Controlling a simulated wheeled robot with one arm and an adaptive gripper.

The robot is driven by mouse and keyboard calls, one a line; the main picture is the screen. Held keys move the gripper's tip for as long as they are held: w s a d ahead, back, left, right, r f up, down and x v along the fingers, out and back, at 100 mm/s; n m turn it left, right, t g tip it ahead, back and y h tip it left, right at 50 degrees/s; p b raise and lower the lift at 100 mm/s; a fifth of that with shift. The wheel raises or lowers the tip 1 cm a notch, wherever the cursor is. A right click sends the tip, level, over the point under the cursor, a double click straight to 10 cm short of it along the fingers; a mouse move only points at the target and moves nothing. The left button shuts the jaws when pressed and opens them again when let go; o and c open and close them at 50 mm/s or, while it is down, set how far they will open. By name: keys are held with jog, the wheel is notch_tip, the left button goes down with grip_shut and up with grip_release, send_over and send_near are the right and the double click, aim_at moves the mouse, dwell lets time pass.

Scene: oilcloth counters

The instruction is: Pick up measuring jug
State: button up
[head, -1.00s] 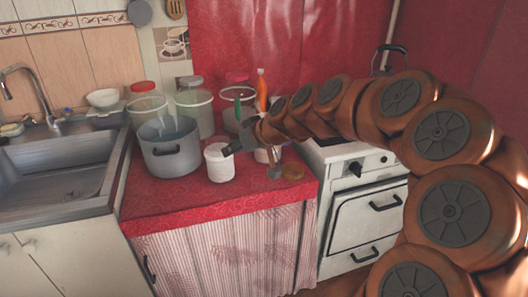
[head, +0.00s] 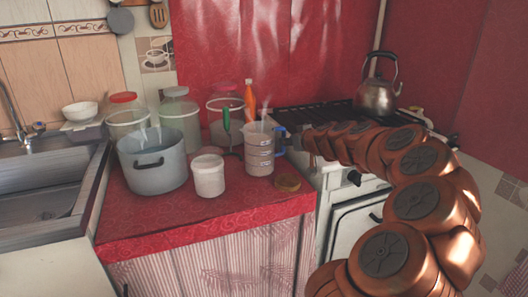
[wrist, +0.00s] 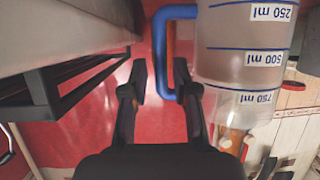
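The measuring jug (head: 259,162) is clear plastic with blue bands and stands upright on the red counter, its blue handle (head: 280,141) facing right toward my arm. In the wrist view the jug (wrist: 245,55) appears upside down at the upper right, with 250, 500 and 750 ml marks. My gripper (wrist: 160,78) is open, its two black fingers apart. The blue handle's bar (wrist: 158,50) shows in the gap between the fingertips, the right finger overlapping the handle loop. I cannot tell whether a finger touches it. In the head view the fingers are mostly hidden at the arm's end.
A white tub (head: 208,177), a grey pot (head: 152,165) and several lidded jars (head: 178,108) stand left of and behind the jug. A round brown lid (head: 288,183) lies at its front right. The stove (head: 357,215) with a kettle (head: 377,97) adjoins on the right.

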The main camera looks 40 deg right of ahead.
aim_at(283, 150)
jog(key=shift+x, duration=2.15)
jog(key=shift+a+r, duration=0.1)
grip_shut()
